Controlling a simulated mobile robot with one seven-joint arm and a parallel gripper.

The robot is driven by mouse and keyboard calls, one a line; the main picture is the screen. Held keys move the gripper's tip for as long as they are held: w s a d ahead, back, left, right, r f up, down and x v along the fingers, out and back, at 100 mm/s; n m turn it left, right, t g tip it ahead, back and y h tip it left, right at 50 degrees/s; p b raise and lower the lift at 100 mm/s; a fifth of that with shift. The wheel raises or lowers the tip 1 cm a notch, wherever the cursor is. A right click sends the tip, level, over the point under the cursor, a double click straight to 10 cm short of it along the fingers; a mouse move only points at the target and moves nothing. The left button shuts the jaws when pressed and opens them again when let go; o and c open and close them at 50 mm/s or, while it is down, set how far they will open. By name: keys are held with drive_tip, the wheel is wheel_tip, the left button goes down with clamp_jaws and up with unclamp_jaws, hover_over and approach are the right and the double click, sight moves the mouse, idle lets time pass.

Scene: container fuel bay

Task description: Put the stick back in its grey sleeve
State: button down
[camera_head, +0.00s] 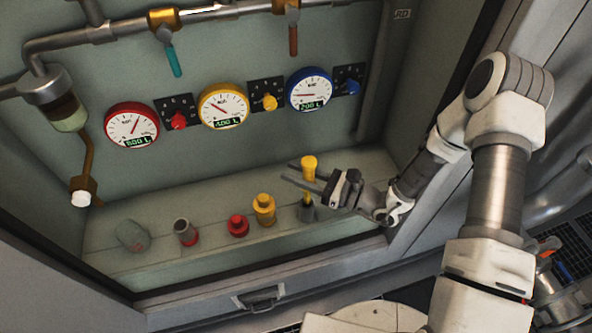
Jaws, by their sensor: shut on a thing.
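The stick (308,164) is yellow with a wider round top and stands roughly upright. My gripper (287,173) comes in from the right and is shut on it just below the top; its fingertips reach past the stick to the left. A grey sleeve (306,213), a short upright cylinder, stands on the ledge directly below the stick. The stick's lower end meets the sleeve's top in the picture; I cannot tell whether it is inside or just above or in front.
Left along the ledge (160,260) stand a yellow fitting (264,209), a red knob-like piece (238,226), a grey cylinder with a red base (186,232) and a grey-green cylinder (132,235). Gauges and pipes (220,12) line the back wall. The bay's frame edges the right side.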

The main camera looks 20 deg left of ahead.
wheel_tip(320, 180, down, 7)
drive_tip(key=b, duration=0.4)
drive_tip(key=shift+b, duration=0.35)
drive_tip(key=shift+f, duration=0.15)
idle(0.4)
drive_tip(key=shift+f+b, duration=0.35)
drive_tip(key=shift+f, duration=0.15)
drive_tip(key=c, duration=0.5)
unclamp_jaws()
drive_tip(key=shift+r, duration=0.1)
drive_tip(key=s+d+p, duration=0.1)
drive_tip(key=d, duration=0.4)
drive_tip(key=s+d+p, duration=0.1)
drive_tip(key=d, duration=0.5)
drive_tip(key=s+d+p, duration=0.1)
drive_tip(key=d, duration=0.5)
drive_tip(key=shift+s+p, duration=0.1)
drive_tip(key=shift+p, duration=0.3)
